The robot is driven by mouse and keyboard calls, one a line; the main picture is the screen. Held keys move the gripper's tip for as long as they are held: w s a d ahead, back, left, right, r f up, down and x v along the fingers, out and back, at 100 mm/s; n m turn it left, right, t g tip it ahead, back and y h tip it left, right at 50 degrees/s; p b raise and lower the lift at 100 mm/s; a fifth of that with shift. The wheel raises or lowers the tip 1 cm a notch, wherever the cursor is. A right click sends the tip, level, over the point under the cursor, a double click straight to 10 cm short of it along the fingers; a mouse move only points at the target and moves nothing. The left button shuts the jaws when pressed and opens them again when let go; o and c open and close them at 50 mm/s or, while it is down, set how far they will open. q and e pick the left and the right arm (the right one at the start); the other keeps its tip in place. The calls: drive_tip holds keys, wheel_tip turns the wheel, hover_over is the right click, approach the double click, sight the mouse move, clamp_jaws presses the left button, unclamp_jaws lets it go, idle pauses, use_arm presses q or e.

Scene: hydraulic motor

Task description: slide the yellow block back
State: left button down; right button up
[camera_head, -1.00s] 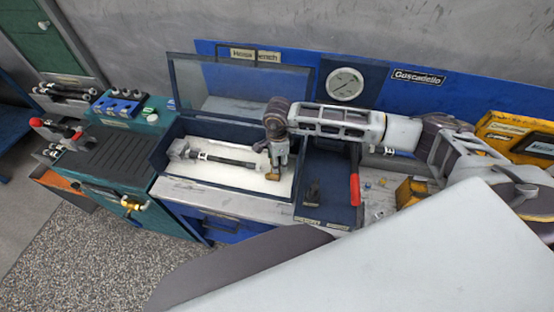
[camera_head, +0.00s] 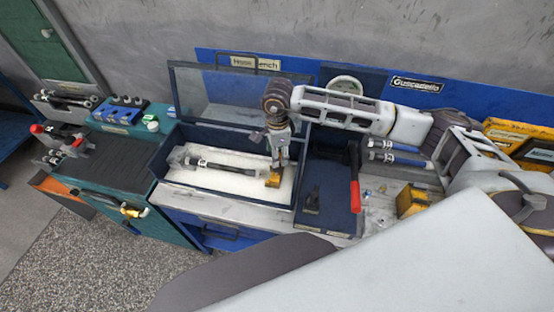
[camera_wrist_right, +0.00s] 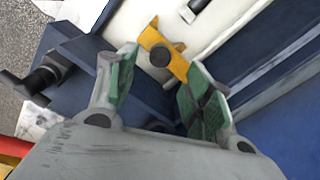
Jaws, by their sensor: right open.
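The yellow block (camera_head: 273,179) sits at the right end of the white bed inside the open dark-blue box (camera_head: 230,199), near its front right corner. In the right wrist view the yellow block (camera_wrist_right: 178,63) has a dark round knob on its face and lies just beyond the fingertips. My right gripper (camera_head: 279,161) points down over the block; in the wrist view its green-padded fingers (camera_wrist_right: 160,72) are spread either side of the block's near end. Whether they touch it cannot be told. My left gripper is not in view.
A dark rod with light fittings (camera_head: 222,166) lies in the box, left of the block. The clear lid (camera_head: 225,95) stands raised behind. A red-handled lever (camera_head: 355,194) and another yellow piece (camera_head: 411,201) are to the right.

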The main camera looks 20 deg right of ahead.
drive_tip(key=shift+s+r, duration=0.1)
drive_tip(key=shift+r, duration=1.7)
